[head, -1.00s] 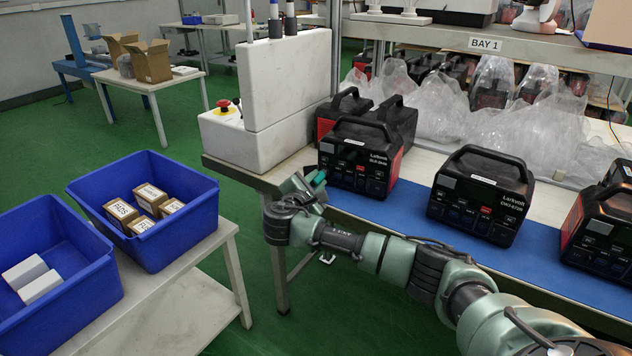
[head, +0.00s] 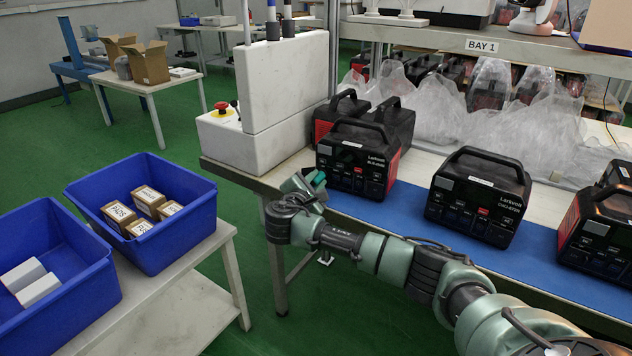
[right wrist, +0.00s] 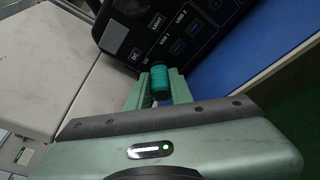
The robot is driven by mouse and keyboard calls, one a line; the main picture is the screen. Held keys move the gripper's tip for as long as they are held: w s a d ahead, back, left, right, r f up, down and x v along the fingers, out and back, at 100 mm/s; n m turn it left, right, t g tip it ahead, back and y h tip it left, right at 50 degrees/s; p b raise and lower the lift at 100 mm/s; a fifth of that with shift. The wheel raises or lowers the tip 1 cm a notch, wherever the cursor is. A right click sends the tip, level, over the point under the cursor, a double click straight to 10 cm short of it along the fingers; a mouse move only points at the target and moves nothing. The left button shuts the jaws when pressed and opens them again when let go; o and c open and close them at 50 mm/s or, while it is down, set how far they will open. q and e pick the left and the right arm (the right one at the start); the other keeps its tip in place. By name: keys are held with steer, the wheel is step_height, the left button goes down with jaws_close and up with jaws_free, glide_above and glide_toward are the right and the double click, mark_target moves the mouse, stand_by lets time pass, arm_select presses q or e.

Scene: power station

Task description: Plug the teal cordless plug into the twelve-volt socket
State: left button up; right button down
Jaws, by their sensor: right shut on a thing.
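The teal plug (head: 319,179) is held in my right gripper (head: 312,182), just in front of the left end of the black power station marked Larkvolt (head: 357,158). In the right wrist view the teal plug (right wrist: 160,80) sits between the two green fingers, its far end close to the dark front panel (right wrist: 165,35). That panel shows labels for DC, LIGHT and USB ports. The twelve-volt socket cannot be made out behind the plug, and I cannot tell whether the plug touches the panel. My left gripper is not in view.
More power stations stand right on the blue mat (head: 410,220), the nearest one (head: 478,196) in the middle. A white machine housing (head: 255,140) with a red button stands left of the gripper. Blue bins (head: 190,235) rest on a lower table at left.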

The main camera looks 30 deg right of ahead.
steer(key=shift+w+d, duration=0.1)
steer(key=c, duration=1.2)
jaws_free()
steer(key=shift+o, duration=0.2)
